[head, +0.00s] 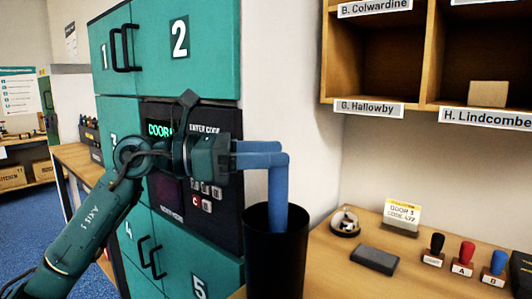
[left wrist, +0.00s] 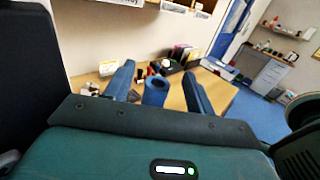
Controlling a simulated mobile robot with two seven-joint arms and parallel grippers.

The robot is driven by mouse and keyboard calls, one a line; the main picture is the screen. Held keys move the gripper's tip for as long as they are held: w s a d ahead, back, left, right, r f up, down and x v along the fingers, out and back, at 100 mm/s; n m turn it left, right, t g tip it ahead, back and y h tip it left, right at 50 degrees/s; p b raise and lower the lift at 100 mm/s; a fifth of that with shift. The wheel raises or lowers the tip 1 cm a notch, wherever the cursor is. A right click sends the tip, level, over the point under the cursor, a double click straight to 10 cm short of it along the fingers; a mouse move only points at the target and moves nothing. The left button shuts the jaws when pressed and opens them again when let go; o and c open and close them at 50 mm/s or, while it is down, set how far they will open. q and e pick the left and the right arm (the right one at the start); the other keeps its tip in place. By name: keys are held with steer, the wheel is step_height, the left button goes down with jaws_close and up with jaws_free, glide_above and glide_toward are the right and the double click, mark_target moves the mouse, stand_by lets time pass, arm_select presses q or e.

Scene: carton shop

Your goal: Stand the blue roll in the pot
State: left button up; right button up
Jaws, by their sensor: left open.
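The blue roll (head: 279,195) stands upright, its lower end inside the mouth of the black pot (head: 276,265). The pot wall hides that end, so I cannot tell whether it touches the bottom. My left gripper (head: 272,154) reaches in from the left at the roll's top, its blue fingers level. In the left wrist view the roll (left wrist: 156,92) shows its hollow round end between the two spread fingers of my left gripper (left wrist: 158,88), with gaps on both sides. The gripper is open. My right gripper is not in view.
A teal locker (head: 215,60) with a keypad panel (head: 205,215) stands behind my left arm. The wooden desk (head: 330,270) right of the pot carries a dark stamp pad (head: 374,260), several stamps (head: 466,256) and a code card (head: 402,214). Wooden pigeonholes (head: 425,60) hang above.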

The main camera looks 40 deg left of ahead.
arm_select(q)
steer(key=shift+s+a, duration=0.1)
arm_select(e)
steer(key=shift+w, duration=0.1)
arm_select(q)
steer(key=b+v, duration=0.3)
steer(key=v, duration=1)
steer(key=shift+b, duration=0.35)
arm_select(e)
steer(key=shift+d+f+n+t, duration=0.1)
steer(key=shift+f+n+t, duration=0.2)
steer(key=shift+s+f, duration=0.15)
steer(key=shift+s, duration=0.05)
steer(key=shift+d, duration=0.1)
